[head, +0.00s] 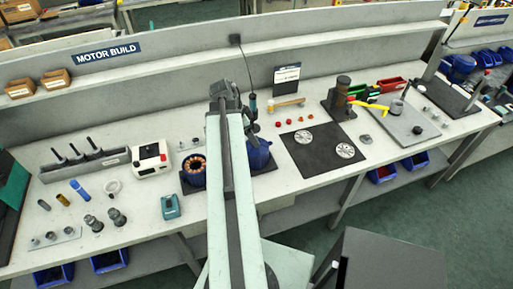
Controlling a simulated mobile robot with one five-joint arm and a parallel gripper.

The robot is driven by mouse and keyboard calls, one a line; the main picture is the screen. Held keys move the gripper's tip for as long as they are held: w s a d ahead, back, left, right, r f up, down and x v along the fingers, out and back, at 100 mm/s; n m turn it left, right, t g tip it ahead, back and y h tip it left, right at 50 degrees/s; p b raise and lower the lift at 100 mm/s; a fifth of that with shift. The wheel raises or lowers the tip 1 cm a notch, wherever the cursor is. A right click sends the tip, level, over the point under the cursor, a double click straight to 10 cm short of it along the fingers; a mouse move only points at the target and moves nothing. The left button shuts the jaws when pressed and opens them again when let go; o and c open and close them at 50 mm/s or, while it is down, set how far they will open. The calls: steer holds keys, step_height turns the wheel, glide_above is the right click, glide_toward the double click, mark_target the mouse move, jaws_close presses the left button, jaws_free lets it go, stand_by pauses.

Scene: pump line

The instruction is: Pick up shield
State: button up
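Two round silver discs with cut-out patterns, which look like motor end shields, lie flat on a black mat (311,166) right of the middle of the bench. One disc (303,137) is at the back left of the mat, and the other disc (345,150) is at its right. I cannot tell which one the task calls the shield. My arm rises through the middle of the view. My gripper (250,130) seems to be at its far end, left of the mat, close above a blue motor housing (259,154). The fingers are too small and dark to read.
A copper-wound blue stator (194,170) stands left of my arm. A white box (150,158) and a teal device (171,206) are farther left. A dark press (340,99) stands behind the mat, with a grey plate (404,121) to its right. Small red parts (292,121) lie behind the mat.

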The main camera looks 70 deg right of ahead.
steer(key=b+x, duration=0.1)
steer(key=x, duration=0.1)
steer(key=b+x, duration=0.4)
steer(key=shift+w, duration=0.35)
steer(key=shift+d+r, duration=0.1)
steer(key=shift+r, duration=0.05)
steer(key=c, duration=1.6)
